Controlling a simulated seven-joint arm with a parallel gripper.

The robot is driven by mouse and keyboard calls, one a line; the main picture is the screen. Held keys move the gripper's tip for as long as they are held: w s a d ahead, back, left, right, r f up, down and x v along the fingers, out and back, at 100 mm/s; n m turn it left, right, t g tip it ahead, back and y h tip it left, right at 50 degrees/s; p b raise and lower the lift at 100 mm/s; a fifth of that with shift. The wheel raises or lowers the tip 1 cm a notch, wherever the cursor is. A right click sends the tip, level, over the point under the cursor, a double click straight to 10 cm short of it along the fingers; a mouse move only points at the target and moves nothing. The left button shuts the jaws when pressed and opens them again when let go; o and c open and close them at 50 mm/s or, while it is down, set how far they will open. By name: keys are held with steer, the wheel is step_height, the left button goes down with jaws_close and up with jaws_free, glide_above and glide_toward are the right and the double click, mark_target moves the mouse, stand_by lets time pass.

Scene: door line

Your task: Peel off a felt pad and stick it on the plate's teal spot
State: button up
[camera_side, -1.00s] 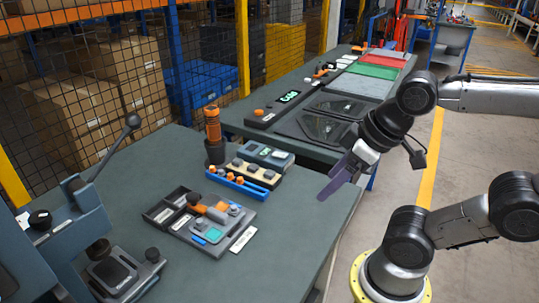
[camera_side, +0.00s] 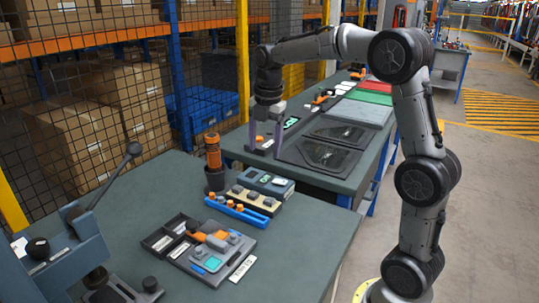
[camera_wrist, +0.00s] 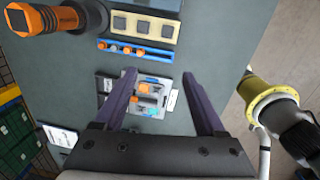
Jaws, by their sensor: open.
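The grey plate (camera_side: 188,262) lies on the near table, with a teal spot (camera_side: 213,263) on its front right part. In the wrist view the plate is small, between my fingers. A cream strip with several dark squares (camera_side: 253,197) stands behind it and also shows at the top of the wrist view (camera_wrist: 144,28). I cannot tell for sure whether those squares are the felt pads. My gripper (camera_side: 264,152) points down, open and empty, high up and behind the strip in the side view. Its two purple fingers (camera_wrist: 160,75) are spread apart in the wrist view.
A blue rack with orange knobs (camera_side: 236,208) stands between strip and plate. An orange-topped upright tool (camera_side: 213,155) stands at the back left of it. A lever press (camera_side: 60,255) is at the left. The table's right part is clear.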

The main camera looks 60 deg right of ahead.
steer(key=g, duration=0.1)
glide_toward(269, 200)
steer(key=shift+m, duration=0.4)
steer(key=f, duration=0.8)
steer(key=shift+w+d+f, duration=0.1)
steer(key=shift+d+f, duration=0.1)
steer(key=shift+d, duration=0.1)
jaws_close()
steer(key=c, duration=0.8)
jaws_free()
jaws_close()
steer(key=shift+r, duration=0.25)
steer(key=shift+r, duration=2.95)
